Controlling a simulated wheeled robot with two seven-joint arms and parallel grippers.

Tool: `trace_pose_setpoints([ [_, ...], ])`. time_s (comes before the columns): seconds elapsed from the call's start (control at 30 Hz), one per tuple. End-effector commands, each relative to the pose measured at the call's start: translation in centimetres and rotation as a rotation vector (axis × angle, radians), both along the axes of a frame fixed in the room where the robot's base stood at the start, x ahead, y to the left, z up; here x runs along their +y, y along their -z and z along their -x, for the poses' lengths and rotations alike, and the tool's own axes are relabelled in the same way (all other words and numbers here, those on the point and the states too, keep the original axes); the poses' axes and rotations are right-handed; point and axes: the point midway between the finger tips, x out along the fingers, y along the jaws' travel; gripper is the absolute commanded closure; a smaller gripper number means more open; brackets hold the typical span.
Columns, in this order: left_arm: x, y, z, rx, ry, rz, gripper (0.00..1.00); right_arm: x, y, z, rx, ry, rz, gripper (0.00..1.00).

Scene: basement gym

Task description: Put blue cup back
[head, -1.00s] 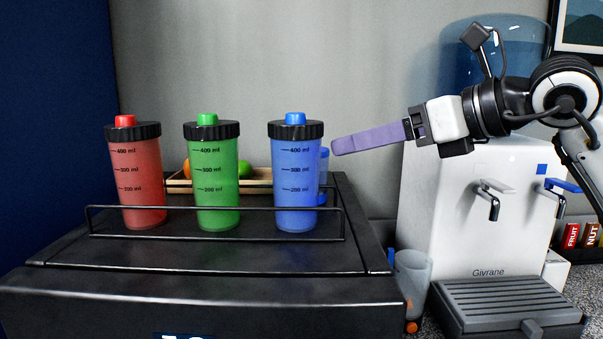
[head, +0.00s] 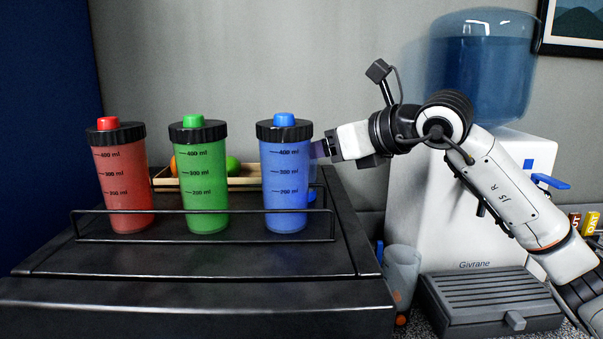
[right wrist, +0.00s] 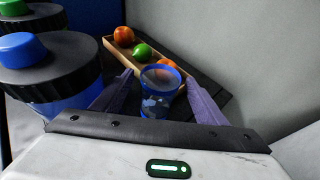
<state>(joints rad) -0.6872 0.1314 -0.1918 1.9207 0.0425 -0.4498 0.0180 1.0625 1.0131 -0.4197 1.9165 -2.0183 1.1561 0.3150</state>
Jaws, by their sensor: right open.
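The blue cup, a clear tumbler with a blue rim (right wrist: 155,104), stands on the black surface in the right wrist view. In the head view only a blue sliver of it (head: 312,196) shows behind the blue shaker (head: 285,185). My right gripper (right wrist: 158,78) is open, its purple fingers on either side of the cup in the right wrist view; I cannot tell whether they touch it. In the head view its fingertips are hidden behind the blue shaker. My left gripper is not in view.
Green (head: 205,185) and red (head: 123,185) shakers stand left of the blue one behind a thin black rail (head: 200,211). A wooden fruit tray (right wrist: 118,64) lies behind the cup. A white water dispenser (head: 425,215) and a clear tumbler (head: 402,270) are at the right.

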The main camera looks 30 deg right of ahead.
Motion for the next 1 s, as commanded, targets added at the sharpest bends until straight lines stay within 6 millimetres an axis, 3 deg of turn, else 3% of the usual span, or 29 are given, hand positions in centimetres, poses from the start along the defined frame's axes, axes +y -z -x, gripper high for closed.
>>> trace_pose_setpoints([
  [0.13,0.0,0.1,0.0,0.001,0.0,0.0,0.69,0.0,0.0,0.0,0.0,0.0,0.0,0.33],
  [0.5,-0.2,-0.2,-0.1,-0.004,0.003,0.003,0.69,0.0,0.0,0.0,-0.001,0.0,0.0,0.94],
  [0.77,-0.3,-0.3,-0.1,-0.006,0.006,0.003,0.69,0.0,-0.4,0.0,-0.002,0.0,-0.001,0.94],
  [1.0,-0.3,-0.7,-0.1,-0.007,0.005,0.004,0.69,0.1,-3.1,0.1,-0.005,-0.002,-0.001,0.94],
])
